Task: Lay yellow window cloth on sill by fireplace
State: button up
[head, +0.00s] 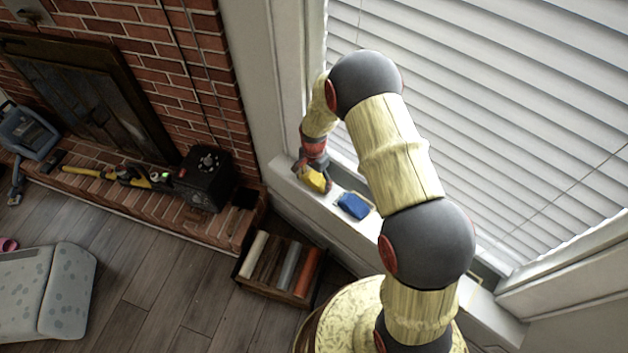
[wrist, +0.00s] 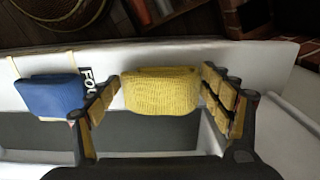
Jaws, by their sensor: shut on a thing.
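The yellow window cloth (wrist: 162,92) is a folded, ribbed bundle between the two fingers of my gripper (wrist: 160,105) in the wrist view. My gripper is shut on it. In the head view the yellow cloth (head: 314,179) is at the end of my arm, below my gripper (head: 316,172), over the white sill (head: 283,178) near the fireplace end. The wrist view shows the sill (wrist: 215,50) right behind the cloth. I cannot tell whether the cloth touches the sill. The brick fireplace (head: 165,85) stands to the left.
A blue folded cloth (head: 353,205) lies on the sill to the right, with a dark-lettered label beside it (wrist: 87,76). A crate of rolls (head: 246,270) stands on the floor below. A black box (head: 203,178) and tools sit on the hearth. Blinds (head: 480,110) hang behind the arm.

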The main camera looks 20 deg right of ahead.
jog(key=shift+f, duration=0.2)
jog(key=o, duration=1.4)
jog(key=shift+c, duration=0.2)
notch_tip(320, 180, up, 12)
